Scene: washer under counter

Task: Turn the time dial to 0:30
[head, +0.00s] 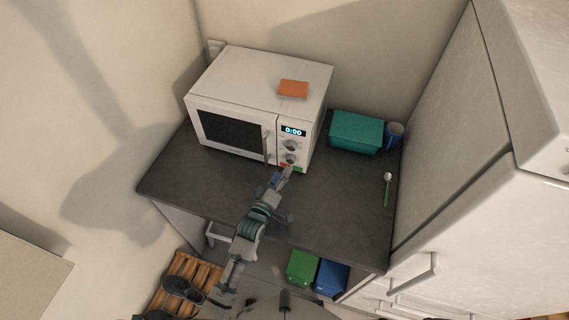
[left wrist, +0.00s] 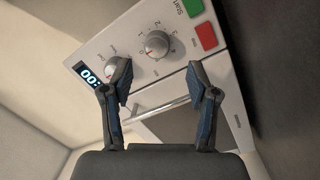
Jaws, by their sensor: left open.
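The white microwave (head: 235,85) stands on the counter, its display (head: 292,131) reading 0:00. Below the display are an upper dial (head: 291,145) and a lower dial (head: 290,158). In the left wrist view, the dial by the display (left wrist: 112,70) is partly covered by one finger. The other dial (left wrist: 157,43), ringed with numbers, lies just beyond the gap between the fingers. Its labels are too small to tell which is the time dial. My left gripper (head: 286,169) is open and empty before the panel's lower end; its fingers (left wrist: 158,68) look apart from both dials. My right gripper is not in view.
Green (left wrist: 194,7) and red (left wrist: 205,36) buttons sit beside the dials. The door handle (head: 267,146) stands out left of the panel. An orange block (head: 293,89) lies on top. A teal box (head: 356,132), blue cup (head: 394,134) and spoon (head: 387,188) are at the right.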

